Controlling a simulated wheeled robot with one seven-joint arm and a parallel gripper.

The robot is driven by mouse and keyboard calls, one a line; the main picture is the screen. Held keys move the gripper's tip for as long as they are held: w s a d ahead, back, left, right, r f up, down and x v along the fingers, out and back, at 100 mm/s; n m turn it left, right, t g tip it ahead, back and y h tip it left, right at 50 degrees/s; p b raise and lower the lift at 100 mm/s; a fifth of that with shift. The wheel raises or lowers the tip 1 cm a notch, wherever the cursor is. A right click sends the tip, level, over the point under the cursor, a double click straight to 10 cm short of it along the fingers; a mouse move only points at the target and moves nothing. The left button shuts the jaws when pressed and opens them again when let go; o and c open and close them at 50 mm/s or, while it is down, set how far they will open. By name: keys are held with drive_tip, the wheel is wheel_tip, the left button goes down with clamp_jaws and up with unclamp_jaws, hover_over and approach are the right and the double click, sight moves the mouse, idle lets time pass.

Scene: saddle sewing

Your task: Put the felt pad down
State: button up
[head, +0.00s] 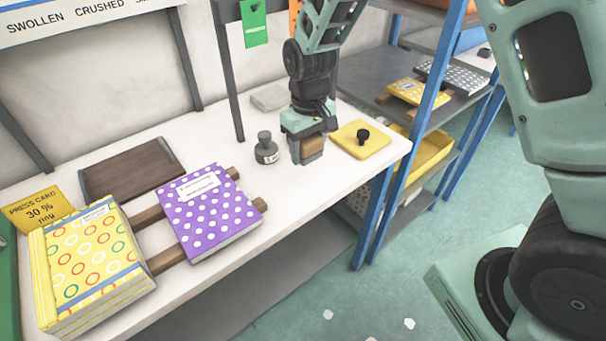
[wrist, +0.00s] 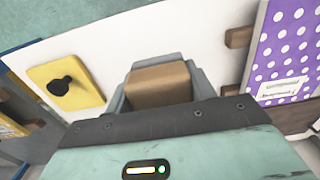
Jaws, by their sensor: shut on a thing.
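The felt pad (head: 313,145) shows as a tan-brown block between the jaws. My gripper (head: 309,151) is shut on it, pointing down over the right part of the white table (head: 290,190). In the wrist view the tan top of the felt pad (wrist: 160,84) fills the space between the grey fingers. Its underside is hidden, so I cannot tell whether it touches the table.
A yellow plate with a black knob (head: 361,138) lies close on the right. A small grey bottle (head: 266,148) stands on the left. A grey slab (head: 270,97) lies behind. Purple (head: 208,212) and yellow (head: 90,260) books are further left. Blue-posted shelving borders the right edge.

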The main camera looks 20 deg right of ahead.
sight(307, 185)
wheel_tip(307, 185, down, 9)
drive_tip(key=shift+a+f+p, duration=0.1)
drive_tip(key=shift+p, duration=0.7)
drive_tip(key=shift+f, duration=0.2)
drive_tip(key=o, duration=1.1)
drive_tip(key=shift+r, duration=0.1)
wheel_tip(307, 185, up, 12)
drive_tip(key=shift+s+r+b, duration=0.1)
drive_tip(key=shift+b, duration=1.05)
drive_tip(key=s+a+r+n, duration=0.1)
drive_tip(key=s+a+r, duration=0.1)
drive_tip(key=s, duration=0.7)
drive_tip(key=s+a+r+n, duration=0.1)
drive_tip(key=s+a+r, duration=0.1)
drive_tip(key=s, duration=0.6)
drive_tip(key=s+a+r+n, duration=0.2)
drive_tip(key=s+r, duration=0.2)
drive_tip(key=s, duration=0.5)
drive_tip(key=shift+s+y, duration=0.3)
